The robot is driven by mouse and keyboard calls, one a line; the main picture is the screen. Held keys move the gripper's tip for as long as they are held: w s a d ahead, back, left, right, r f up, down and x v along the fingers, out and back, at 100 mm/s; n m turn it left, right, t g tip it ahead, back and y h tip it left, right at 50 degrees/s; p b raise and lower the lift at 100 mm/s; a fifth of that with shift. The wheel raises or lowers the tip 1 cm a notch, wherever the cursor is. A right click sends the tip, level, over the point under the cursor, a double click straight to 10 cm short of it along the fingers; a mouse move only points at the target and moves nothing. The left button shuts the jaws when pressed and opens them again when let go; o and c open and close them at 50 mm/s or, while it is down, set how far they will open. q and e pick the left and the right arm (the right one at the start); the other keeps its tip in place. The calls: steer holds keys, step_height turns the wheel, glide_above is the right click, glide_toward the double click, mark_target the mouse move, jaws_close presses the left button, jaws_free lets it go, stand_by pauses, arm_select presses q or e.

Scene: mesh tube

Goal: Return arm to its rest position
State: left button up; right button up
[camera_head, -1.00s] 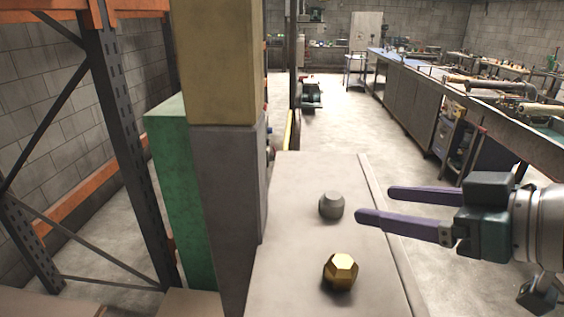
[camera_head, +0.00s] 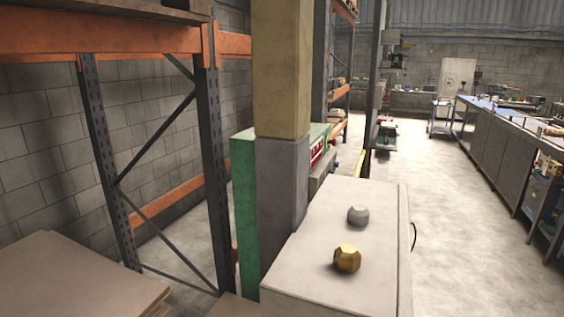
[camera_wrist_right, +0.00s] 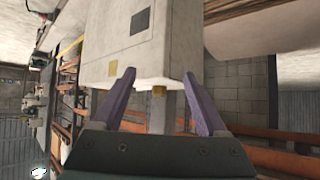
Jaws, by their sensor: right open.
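My right gripper (camera_wrist_right: 163,103) shows in the right wrist view with its two purple fingers spread apart and nothing between them. It is outside the head view. A light grey cabinet body (camera_wrist_right: 128,50) stands beyond the fingertips in the wrist view. In the head view, a gold faceted piece (camera_head: 347,259) and a grey faceted piece (camera_head: 358,215) sit apart on the top of a light cabinet (camera_head: 318,232). No gripper touches either piece. My left gripper is in neither view.
A yellow and grey post (camera_head: 283,110) and a green panel (camera_head: 246,210) stand left of the cabinet. An orange and dark metal rack (camera_head: 207,150) and stacked boards (camera_head: 75,280) are farther left. A workbench (camera_head: 490,145) lies at the right, with open floor (camera_head: 445,210) between.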

steer(key=s+a+f+m+g+h, duration=0.2)
steer(key=s+g+h, duration=0.3)
steer(key=s, duration=0.7)
step_height(320, 180, up, 14)
steer(key=g+p, duration=0.1)
steer(key=p, duration=1.3)
steer(key=shift+s+d+r+y+p, duration=0.2)
steer(key=shift+d+y+p, duration=0.1)
steer(key=shift+y+p, duration=0.1)
